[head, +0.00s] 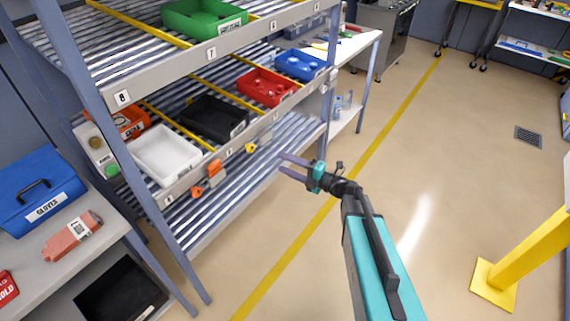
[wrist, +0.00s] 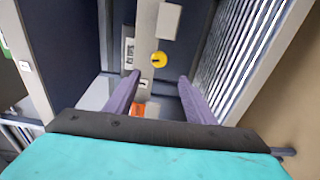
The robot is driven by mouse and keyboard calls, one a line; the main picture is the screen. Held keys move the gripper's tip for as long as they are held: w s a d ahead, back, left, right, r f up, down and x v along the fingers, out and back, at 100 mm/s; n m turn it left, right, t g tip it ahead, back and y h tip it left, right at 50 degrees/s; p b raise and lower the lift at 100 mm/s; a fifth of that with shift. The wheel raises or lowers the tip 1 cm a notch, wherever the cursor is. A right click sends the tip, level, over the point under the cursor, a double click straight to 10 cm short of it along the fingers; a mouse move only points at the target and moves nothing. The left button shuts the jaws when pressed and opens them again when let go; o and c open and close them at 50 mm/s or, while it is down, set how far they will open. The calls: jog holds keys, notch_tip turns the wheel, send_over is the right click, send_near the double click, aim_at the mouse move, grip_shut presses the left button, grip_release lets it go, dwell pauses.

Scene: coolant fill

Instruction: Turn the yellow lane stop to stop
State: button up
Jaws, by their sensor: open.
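The yellow lane stop (head: 251,148) is a small yellow knob on the front rail of the middle shelf, below the black bin. In the wrist view the yellow lane stop (wrist: 159,59) shows as a round disc with a small dark mark, just beyond and between my fingertips. My gripper (head: 282,163) is open and empty, to the right of the knob in the head view, with its fingers pointing towards the rack. In the wrist view the open fingers (wrist: 159,78) do not touch the knob. Which setting the knob is at is too small to tell.
Orange parts (head: 213,172) sit on the same rail to the left, with a pale plate (head: 265,138) beside the knob. White (head: 168,154), black (head: 213,118), red (head: 266,87) and blue (head: 300,65) bins stand on the roller lanes.

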jog(key=s+a+f+n+g+h+b, duration=0.1)
jog(key=s+f+n+g+h, duration=0.3)
jog(key=s+f+n, duration=0.75)
jog(key=s+a+f+n+g+h, duration=0.1)
jog(key=s+a+f+n+g, duration=0.1)
jog(key=s+f+n+g, duration=0.75)
jog(key=s+d+f+n+g+h, duration=0.1)
jog(key=s+d+f+n+h, duration=0.2)
jog(key=s+n, duration=0.4)
jog(key=s+d+f+n+h+b, duration=0.1)
jog(key=s+d+f+n+h, duration=0.2)
jog(key=s+d+f+n, duration=0.2)
jog(key=s+d+f+n+g+h, duration=0.1)
jog(key=s+d+f+n+h, duration=0.2)
jog(key=s, duration=0.9)
jog(key=shift+d+f+n+g+h, duration=0.4)
jog(key=shift+d+f+n, duration=0.7)
jog(key=shift+d+n, duration=1.7)
jog(key=shift+a+n, duration=0.6)
jog(key=shift+a, duration=0.05)
